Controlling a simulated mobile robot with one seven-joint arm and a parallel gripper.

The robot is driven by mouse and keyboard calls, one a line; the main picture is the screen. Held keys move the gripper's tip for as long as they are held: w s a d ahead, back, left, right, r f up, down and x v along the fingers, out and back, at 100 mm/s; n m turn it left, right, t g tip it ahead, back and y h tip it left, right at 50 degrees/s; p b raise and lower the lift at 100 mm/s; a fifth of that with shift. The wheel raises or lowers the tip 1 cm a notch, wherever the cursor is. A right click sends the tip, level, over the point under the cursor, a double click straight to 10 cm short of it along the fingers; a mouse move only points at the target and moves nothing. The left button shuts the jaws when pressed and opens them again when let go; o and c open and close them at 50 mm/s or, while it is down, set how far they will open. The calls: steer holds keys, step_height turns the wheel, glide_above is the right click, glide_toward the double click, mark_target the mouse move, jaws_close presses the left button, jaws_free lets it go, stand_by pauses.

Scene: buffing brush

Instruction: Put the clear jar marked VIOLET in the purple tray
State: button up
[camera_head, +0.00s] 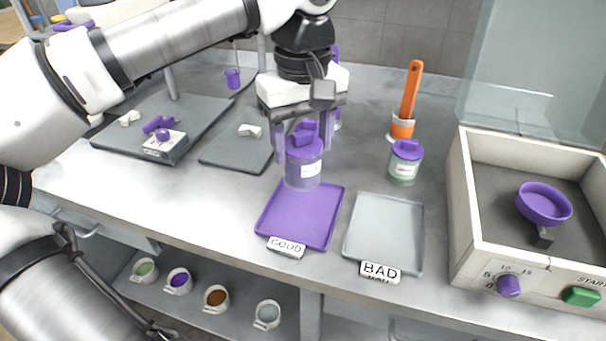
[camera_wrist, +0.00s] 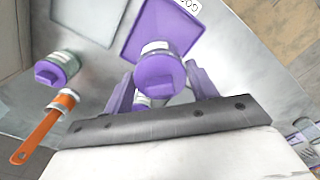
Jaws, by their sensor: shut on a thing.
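A clear jar (camera_head: 303,172) with a purple lid, purplish contents and a white label is between the fingers of my gripper (camera_head: 303,150). The label is too small to read. The jar is upright at the back edge of the purple tray (camera_head: 300,215), which carries a GOOD sign; I cannot tell whether it touches the tray. In the wrist view my gripper (camera_wrist: 160,85) is shut on the jar, whose purple lid (camera_wrist: 160,78) faces the camera, with the purple tray (camera_wrist: 150,30) beyond it.
A grey tray (camera_head: 385,225) marked BAD lies right of the purple one. Behind it stand a jar with greenish contents (camera_head: 404,165) and an orange-handled tool (camera_head: 410,95) in a holder. A machine box (camera_head: 460,200) is at right. Another jar is partly hidden behind my gripper.

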mark_target(303, 176)
steer(key=shift+f, duration=3.5)
steer(key=shift+f, duration=0.15)
steer(key=o, duration=1.5)
steer(key=shift+o, duration=0.2)
step_height(303, 176, up, 12)
steer(key=shift+r, duration=0.2)
